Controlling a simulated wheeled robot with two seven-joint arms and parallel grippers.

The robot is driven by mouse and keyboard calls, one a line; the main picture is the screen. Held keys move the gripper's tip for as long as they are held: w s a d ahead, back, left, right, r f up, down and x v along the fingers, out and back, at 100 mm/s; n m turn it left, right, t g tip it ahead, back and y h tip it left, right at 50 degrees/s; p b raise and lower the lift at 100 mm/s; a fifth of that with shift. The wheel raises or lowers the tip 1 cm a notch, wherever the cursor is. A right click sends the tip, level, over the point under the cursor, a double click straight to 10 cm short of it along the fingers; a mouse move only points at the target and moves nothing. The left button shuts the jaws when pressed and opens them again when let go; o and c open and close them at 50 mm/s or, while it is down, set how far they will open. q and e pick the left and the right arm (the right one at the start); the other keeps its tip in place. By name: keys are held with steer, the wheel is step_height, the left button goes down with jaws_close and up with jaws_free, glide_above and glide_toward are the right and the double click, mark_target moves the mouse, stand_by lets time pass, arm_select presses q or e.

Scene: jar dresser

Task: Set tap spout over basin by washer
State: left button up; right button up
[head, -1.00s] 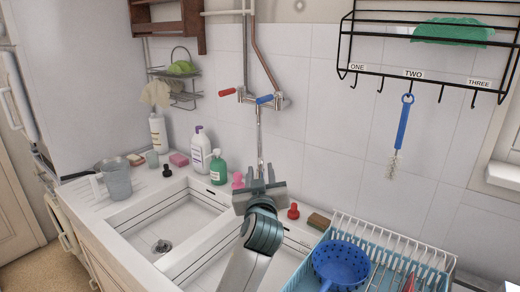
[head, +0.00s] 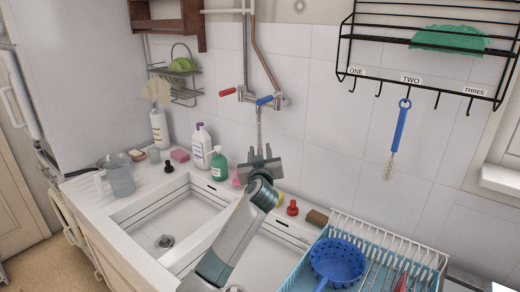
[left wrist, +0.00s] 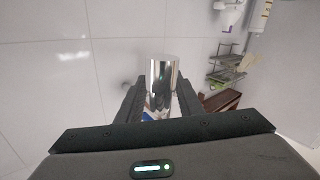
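The wall tap (head: 250,97) has a red handle on its left and a blue handle on its right. Its thin chrome spout (head: 259,125) reaches down and outward in the head view. The left basin (head: 172,222) and right basin (head: 262,262) lie below, side by side. My left gripper (head: 259,153) is at the spout's lower end, fingers apart. In the left wrist view its fingers (left wrist: 160,95) stand either side of a shiny chrome cylinder (left wrist: 162,73), apparently the spout end; firm contact is not visible. I cannot make out the washer. My right gripper is not in view.
A red plug (head: 292,208) and a dish rack with a blue colander (head: 338,262) are at the right. The wall is close behind the spout.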

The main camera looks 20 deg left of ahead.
arm_select(q)
steer(key=shift+w, duration=0.2)
jaws_close()
steer(key=shift+a, duration=0.1)
